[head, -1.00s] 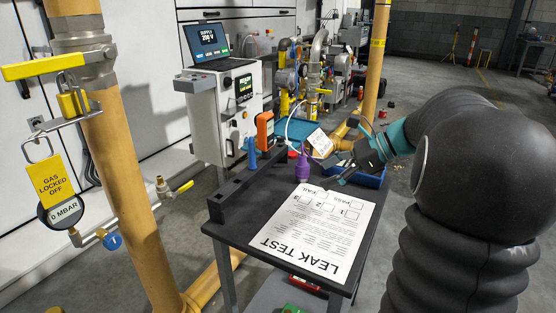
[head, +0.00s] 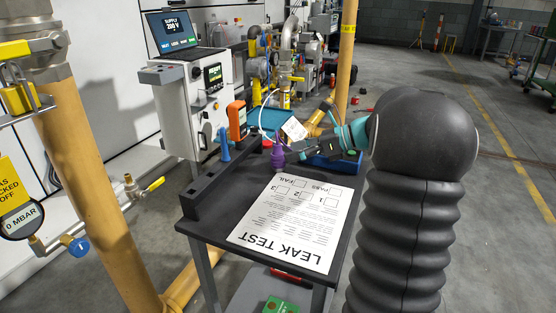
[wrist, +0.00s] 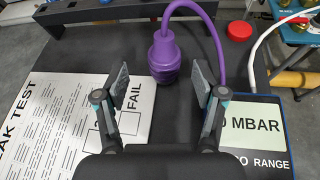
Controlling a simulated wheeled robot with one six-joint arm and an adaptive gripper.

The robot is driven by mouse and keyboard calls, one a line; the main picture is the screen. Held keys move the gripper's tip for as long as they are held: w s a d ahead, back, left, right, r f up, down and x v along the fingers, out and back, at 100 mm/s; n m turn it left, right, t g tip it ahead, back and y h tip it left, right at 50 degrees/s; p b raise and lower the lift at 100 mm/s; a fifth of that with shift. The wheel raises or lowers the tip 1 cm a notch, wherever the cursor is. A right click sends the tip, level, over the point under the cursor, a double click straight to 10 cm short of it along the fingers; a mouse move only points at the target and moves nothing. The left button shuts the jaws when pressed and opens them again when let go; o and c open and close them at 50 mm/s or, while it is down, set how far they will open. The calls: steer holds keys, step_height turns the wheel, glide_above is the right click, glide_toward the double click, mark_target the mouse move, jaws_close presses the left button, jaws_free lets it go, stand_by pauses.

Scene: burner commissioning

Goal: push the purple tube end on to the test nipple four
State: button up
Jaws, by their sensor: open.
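The purple tube end (head: 278,155) is a ribbed purple fitting on the black table, just past the leak test sheet. In the wrist view the purple tube end (wrist: 164,57) stands roughly upright, and its purple tube (wrist: 205,22) loops up and over to the right. My gripper (wrist: 158,80) is open and empty, its two fingertips either side of and slightly short of the fitting, with no contact visible. In the head view my gripper (head: 290,150) is close to the fitting's right side. I cannot make out test nipple four in either view.
The leak test sheet (head: 293,222) lies on the table. A black rail (head: 205,190) runs along the table's left edge. A red cap (wrist: 239,31) and white hose lie beyond.

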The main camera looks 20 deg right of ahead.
mark_target(278, 153)
steer(key=shift+d+f+b+x, duration=0.1)
steer(key=shift+f+b+x, duration=0.1)
steer(key=shift+x, duration=1.2)
steer(key=shift+d+f+b+x, duration=0.1)
steer(key=shift+b+x, duration=0.1)
steer(key=shift+x, duration=1.15)
steer(key=shift+w+r, duration=0.1)
steer(key=c, duration=1.3)
